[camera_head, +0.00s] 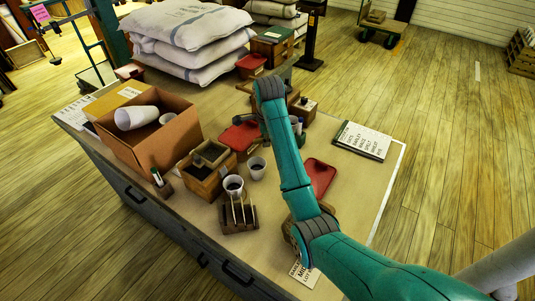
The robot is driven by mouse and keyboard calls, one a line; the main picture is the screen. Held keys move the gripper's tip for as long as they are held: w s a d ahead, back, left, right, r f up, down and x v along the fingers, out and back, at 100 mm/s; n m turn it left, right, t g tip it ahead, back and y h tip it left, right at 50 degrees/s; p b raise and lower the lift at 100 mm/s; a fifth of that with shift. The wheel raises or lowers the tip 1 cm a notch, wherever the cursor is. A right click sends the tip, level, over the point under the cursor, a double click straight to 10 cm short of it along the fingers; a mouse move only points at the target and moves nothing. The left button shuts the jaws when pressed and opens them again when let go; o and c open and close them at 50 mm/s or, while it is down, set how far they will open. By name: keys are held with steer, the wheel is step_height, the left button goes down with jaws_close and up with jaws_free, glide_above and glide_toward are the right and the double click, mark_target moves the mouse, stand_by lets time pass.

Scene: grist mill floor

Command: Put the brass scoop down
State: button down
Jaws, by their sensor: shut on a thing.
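My teal arm reaches from the lower right over the bench, and its far end bends down near the middle of the bench top. The bench top (345,180) is tan, with bare patches right of the arm and at the front.
An open cardboard box (170,140) holds white cups. A wooden box (208,168), two cups (257,168), a slotted wooden block (239,218) and red trays (319,177) crowd the bench. White sacks (190,40) are stacked behind. A lettered board (362,140) lies at right.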

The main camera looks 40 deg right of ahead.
mark_target(266, 160)
steer(key=shift+f, duration=4.15)
steer(key=shift+f, duration=0.1)
steer(key=c, duration=1.1)
jaws_free()
